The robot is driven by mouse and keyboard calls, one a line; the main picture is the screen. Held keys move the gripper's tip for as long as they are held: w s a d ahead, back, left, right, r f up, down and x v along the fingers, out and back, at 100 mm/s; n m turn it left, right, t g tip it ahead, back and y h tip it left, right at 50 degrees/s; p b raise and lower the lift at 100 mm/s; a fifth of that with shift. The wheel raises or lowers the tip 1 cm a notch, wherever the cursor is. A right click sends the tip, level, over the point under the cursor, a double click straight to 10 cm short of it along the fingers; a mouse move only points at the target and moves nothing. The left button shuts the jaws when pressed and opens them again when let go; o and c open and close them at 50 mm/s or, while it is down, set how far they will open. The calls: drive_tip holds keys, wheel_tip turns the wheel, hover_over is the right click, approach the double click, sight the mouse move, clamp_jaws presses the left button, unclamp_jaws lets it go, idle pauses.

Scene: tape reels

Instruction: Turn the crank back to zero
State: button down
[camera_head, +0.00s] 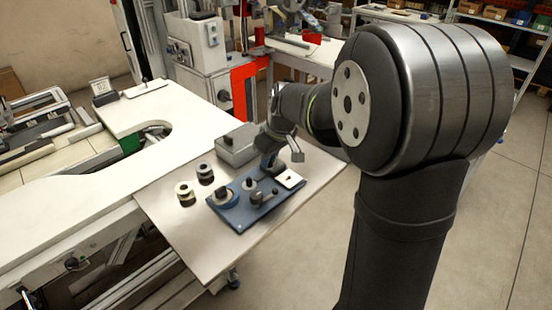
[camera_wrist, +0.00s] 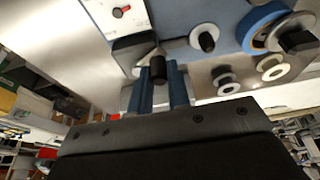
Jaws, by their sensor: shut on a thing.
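The blue base plate (camera_head: 240,210) lies on the table and carries the reel parts. A small white card or dial face (camera_head: 290,180) sits at its right end; in the wrist view (camera_wrist: 122,18) it bears a red dot. Beside it is a dark block, seemingly the crank arm (camera_wrist: 128,48), with a dark upright handle (camera_wrist: 158,70). My gripper (camera_wrist: 161,85) has its two blue fingers on either side of that handle, shut on it. In the head view my gripper (camera_head: 271,169) is low over the plate's far right, its fingertips hard to make out. The crank's angle is unclear.
A blue-rimmed reel (camera_head: 226,198), a spindle (camera_head: 249,184) and a dark lever-like part (camera_head: 257,198) stand on the plate. Two loose reels (camera_head: 185,192) stand left of it. A grey box (camera_head: 237,146) stands behind. The table front is clear.

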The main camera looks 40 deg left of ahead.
drive_tip(key=shift+w+d+r, duration=0.1)
drive_tip(key=shift+w+d, duration=0.05)
drive_tip(key=shift+w, duration=0.1)
drive_tip(key=shift+w+d, duration=0.45)
drive_tip(key=shift+w, duration=0.2)
drive_tip(key=shift+w+d, duration=0.1)
drive_tip(key=shift+w, duration=0.55)
